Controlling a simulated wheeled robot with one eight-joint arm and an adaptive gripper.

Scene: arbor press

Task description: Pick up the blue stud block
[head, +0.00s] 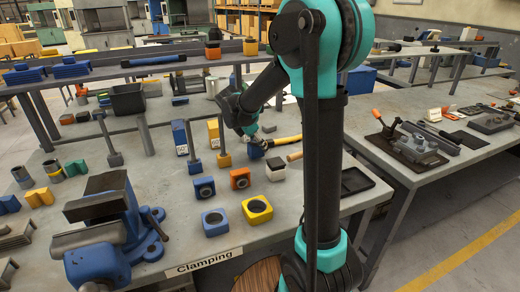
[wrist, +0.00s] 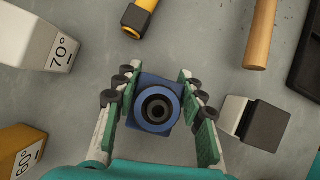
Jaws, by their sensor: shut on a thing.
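The blue stud block (wrist: 158,105) has a square blue body with a dark round ring and hole in its top face. It lies between the two fingers of my gripper (wrist: 156,88) in the wrist view. The green finger pads press against its left and right sides, so the gripper is shut on it. In the head view my gripper (head: 250,138) is over the middle of the table, with the blue block (head: 256,152) small and partly hidden at its tip. I cannot tell whether the block touches the table.
A white block with a black top (wrist: 255,122) is close on the right. A yellow-black handle (wrist: 141,14) and a wooden handle (wrist: 260,32) lie beyond. Blocks marked 70° (wrist: 38,35) and 60° (wrist: 18,148) are left. A blue vise (head: 112,230) stands at front left.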

